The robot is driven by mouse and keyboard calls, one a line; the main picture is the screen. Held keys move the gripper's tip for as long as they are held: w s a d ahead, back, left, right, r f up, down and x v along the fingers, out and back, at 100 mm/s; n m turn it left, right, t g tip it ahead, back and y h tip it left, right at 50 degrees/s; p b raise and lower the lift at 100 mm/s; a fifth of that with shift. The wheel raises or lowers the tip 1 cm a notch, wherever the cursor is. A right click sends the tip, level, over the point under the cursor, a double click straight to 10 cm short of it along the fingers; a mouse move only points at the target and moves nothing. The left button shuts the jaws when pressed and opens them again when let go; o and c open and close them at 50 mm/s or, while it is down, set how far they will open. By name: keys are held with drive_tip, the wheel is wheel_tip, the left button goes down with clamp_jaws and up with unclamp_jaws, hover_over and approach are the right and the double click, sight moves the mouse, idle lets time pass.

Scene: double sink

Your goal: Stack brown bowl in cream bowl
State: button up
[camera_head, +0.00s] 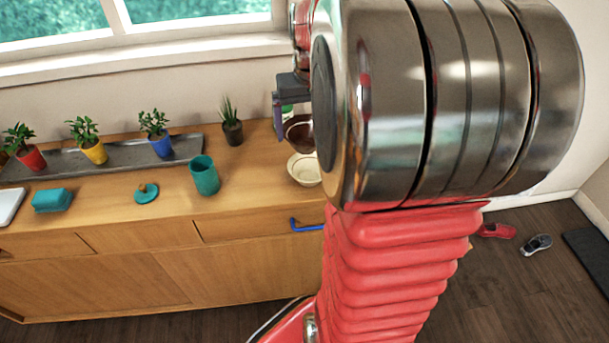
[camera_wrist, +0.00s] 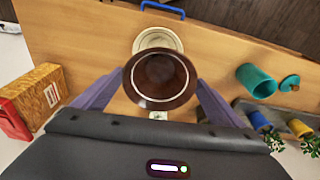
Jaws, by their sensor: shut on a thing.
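My gripper (camera_wrist: 158,92) is shut on the brown bowl (camera_wrist: 160,80), with a purple finger at each side of it in the wrist view. The bowl's open top faces the wrist camera. The cream bowl (camera_wrist: 157,38) stands on the wooden counter, its near part hidden by the brown bowl. In the head view the brown bowl (camera_head: 299,131) shows just behind the cream bowl (camera_head: 304,170), apart from its inside. My arm hides the right edges there. The gap in height between the bowls is hard to judge.
A teal cup (camera_head: 204,176), a teal lid (camera_head: 146,193) and a teal block (camera_head: 52,200) lie left on the counter (camera_head: 245,178). Several potted plants line the back. A box (camera_wrist: 38,92) stands left in the wrist view. A blue handle (camera_head: 306,226) is at the front.

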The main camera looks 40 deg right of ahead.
drive_tip(key=shift+s+d, duration=0.1)
drive_tip(key=shift+d, duration=0.15)
drive_tip(key=shift+s+f, duration=0.1)
drive_tip(key=shift+f, duration=0.15)
approach(309, 156)
drive_tip(key=shift+s+a+f, duration=0.25)
drive_tip(key=shift+s+a, duration=0.35)
drive_tip(key=shift+a, duration=0.1)
drive_tip(key=shift+s+a+f, duration=0.25)
drive_tip(key=shift+s+a, duration=0.35)
drive_tip(key=shift+a, duration=0.05)
drive_tip(key=shift+f, duration=1.85)
drive_tip(key=o, duration=0.9)
